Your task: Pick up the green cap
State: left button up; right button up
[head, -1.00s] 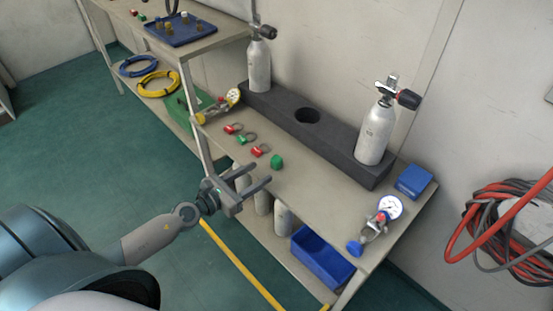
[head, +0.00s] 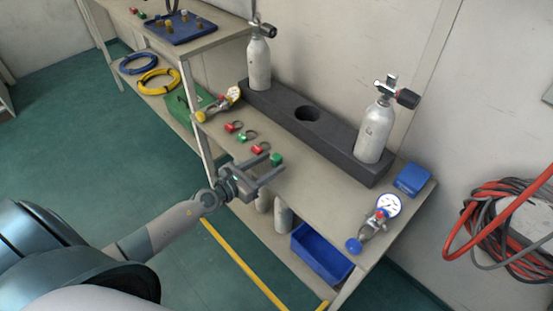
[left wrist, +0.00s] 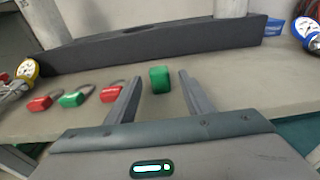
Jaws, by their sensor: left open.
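A green cap (head: 276,159) sits on the bench top near its front edge, at the right end of a row of small red and green pieces. It shows upright in the left wrist view (left wrist: 160,79), ahead of and between the two fingers. My left gripper (head: 272,167) is open and empty, its fingers reaching over the bench's front edge toward the cap. In the left wrist view the fingers (left wrist: 158,95) stand on either side of the line to the cap. Another green piece with a ring (head: 244,138) lies between two red ringed pieces (head: 260,149) and (head: 233,127).
A dark rack (head: 330,134) with an empty hole holds two grey cylinders (head: 376,132) and (head: 259,65) behind the cap. A blue box (head: 412,180) and a gauge regulator (head: 376,218) are at the right. A blue bin (head: 320,256) stands on the lower shelf.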

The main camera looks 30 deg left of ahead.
aim_at(273, 162)
pick_arm(q)
jog(key=shift+x, duration=1.7)
jog(key=shift+r, duration=0.1)
jog(key=c, duration=1.1)
